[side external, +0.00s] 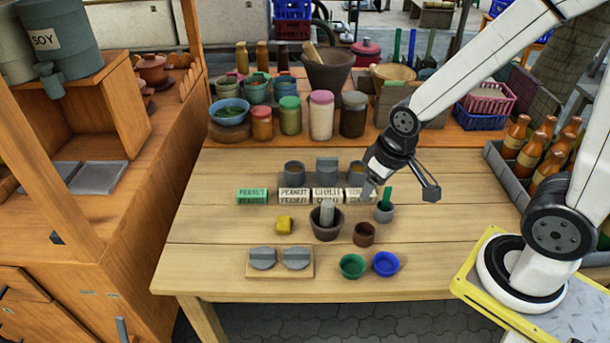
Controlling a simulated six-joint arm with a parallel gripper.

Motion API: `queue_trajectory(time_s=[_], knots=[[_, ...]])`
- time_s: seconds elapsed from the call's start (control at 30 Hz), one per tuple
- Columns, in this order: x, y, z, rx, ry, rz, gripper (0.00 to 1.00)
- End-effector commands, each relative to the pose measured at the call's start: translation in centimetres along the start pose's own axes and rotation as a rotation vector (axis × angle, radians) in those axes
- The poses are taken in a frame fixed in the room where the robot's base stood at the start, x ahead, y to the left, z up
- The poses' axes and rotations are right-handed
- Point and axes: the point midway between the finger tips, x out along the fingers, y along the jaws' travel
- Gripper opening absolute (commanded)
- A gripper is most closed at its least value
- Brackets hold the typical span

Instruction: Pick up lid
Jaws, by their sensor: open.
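Two round grey lids with raised grips lie side by side on a small wooden board (280,273) at the front left of the table: the left lid (262,258) and the right lid (296,258). My gripper (400,190) is open and empty above the right part of the table, well to the right of and behind both lids. It hangs near a small grey cup (384,213) with a green handle standing in it. I cannot tell whether a fingertip touches that cup or the label behind it.
A dark mortar (327,230) with a grey pestle stands mid-table. Grey containers (294,172) stand behind labels. The table's left side is clear.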

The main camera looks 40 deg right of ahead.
Motion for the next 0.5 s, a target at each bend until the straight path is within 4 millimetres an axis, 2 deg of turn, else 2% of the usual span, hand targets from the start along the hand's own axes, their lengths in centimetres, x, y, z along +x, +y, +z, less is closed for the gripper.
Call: queue_trajectory(time_s=[0.27,0.5], knots=[[2.2,0.0,-2.1,-0.122,0.041,0.041,0.65],[5.5,-1.4,-4.6,-0.304,0.104,0.036,0.65]])
